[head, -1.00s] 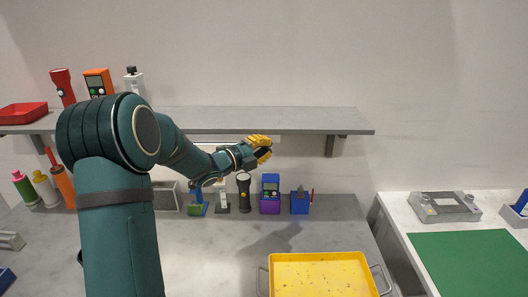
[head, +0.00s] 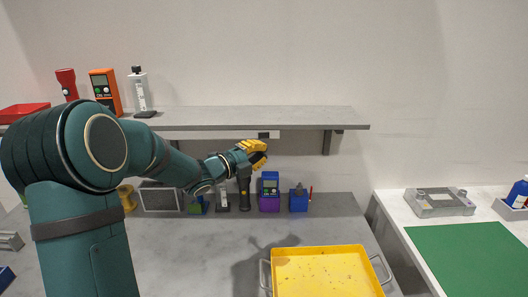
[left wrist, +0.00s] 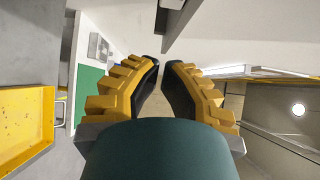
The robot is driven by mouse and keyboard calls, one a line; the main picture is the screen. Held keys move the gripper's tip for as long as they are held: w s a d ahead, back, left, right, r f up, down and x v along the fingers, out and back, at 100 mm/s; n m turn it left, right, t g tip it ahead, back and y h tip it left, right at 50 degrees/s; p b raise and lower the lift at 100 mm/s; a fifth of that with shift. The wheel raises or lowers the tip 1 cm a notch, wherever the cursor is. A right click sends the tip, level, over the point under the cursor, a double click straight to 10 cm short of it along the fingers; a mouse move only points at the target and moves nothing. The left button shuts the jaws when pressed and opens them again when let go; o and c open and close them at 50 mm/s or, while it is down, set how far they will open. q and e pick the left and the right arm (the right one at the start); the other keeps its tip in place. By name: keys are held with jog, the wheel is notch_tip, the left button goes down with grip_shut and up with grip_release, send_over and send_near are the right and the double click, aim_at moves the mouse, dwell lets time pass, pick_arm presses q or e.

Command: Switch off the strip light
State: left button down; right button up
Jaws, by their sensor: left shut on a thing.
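A grey wall shelf (head: 300,118) runs across the back. Under its front edge a small dark block (head: 263,135) with a pale end shows just above my left gripper; it seems to be part of the strip light's fitting. I cannot tell whether the light is lit. My left gripper (head: 262,158), with yellow fingers, is just below that block. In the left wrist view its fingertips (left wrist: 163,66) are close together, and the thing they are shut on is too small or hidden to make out. A dark block also shows beyond the fingertips. My right gripper is not in view.
Below the gripper a black torch (head: 244,195), a purple and blue device (head: 269,190) and a blue block (head: 298,200) stand on the grey bench. A yellow tray (head: 325,285) lies in front. An orange meter (head: 105,90) and a white bottle-like item (head: 140,90) stand on the shelf.

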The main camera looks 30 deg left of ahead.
pick_arm(q)
jog(key=v, duration=0.3)
jog(key=d+v, duration=0.1)
jog(key=v, duration=0.1)
jog(key=shift+s+f, duration=0.2)
jog(key=shift+s, duration=0.35)
jog(key=shift+r, duration=0.15)
